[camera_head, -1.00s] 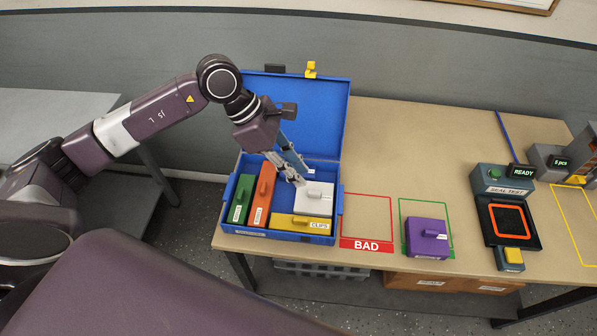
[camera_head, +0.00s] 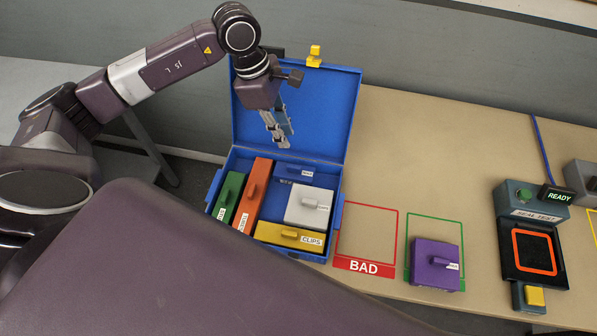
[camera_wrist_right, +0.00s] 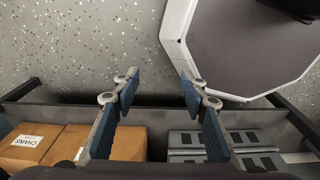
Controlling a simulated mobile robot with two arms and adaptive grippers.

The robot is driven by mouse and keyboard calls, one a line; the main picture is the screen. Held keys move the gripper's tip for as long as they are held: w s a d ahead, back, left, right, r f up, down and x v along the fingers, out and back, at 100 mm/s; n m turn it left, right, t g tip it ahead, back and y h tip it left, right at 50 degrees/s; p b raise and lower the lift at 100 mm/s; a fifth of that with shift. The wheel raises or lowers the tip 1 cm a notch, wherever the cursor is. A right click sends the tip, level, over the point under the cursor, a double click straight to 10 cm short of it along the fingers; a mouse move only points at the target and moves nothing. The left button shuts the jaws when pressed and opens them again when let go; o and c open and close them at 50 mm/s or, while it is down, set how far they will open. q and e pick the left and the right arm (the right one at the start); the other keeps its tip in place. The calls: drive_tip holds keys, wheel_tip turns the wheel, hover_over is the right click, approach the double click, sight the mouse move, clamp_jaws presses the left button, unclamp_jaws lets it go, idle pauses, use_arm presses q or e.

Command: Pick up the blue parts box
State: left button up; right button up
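The blue parts box (camera_head: 296,172) lies at the back of the open blue case (camera_head: 208,206), behind the white box (camera_head: 309,206). It has a small blue handle and a pale label. My left gripper (camera_head: 279,143) hangs above and slightly left of it, in front of the raised lid (camera_head: 330,110). Nothing shows in its fingers, which overlap in this view, so their gap is unclear. My right gripper shows only in the right wrist view (camera_wrist_right: 158,88). Its fingers are apart and empty, over the floor and a low shelf.
A green box (camera_head: 229,195), an orange box (camera_head: 252,194) and a yellow box (camera_head: 290,237) fill the rest of the case. To its right on the table are the BAD outline (camera_head: 364,267), a purple box (camera_head: 434,265) and a seal tester (camera_head: 530,240).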

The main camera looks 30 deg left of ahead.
sight(294, 166)
use_arm(q)
drive_tip(key=b+x, duration=0.1)
drive_tip(key=x, duration=0.1)
drive_tip(key=b+x, duration=0.1)
drive_tip(key=x, duration=0.1)
drive_tip(key=a+b+x, duration=0.1)
drive_tip(key=x, duration=0.1)
drive_tip(key=shift+s+f, duration=0.15)
drive_tip(key=shift+f, duration=0.3)
drive_tip(key=p+x, duration=0.2)
drive_tip(key=x, duration=0.3)
drive_tip(key=shift+f, duration=0.5)
use_arm(e)
drive_tip(key=shift+s+d+f, duration=0.1)
drive_tip(key=shift+f, duration=0.35)
drive_tip(key=shift+s+d+f, duration=0.1)
drive_tip(key=shift+f, duration=0.35)
use_arm(q)
drive_tip(key=shift+c, duration=0.7)
clamp_jaws()
use_arm(e)
drive_tip(key=shift+a, duration=0.15)
drive_tip(key=shift+s, duration=0.1)
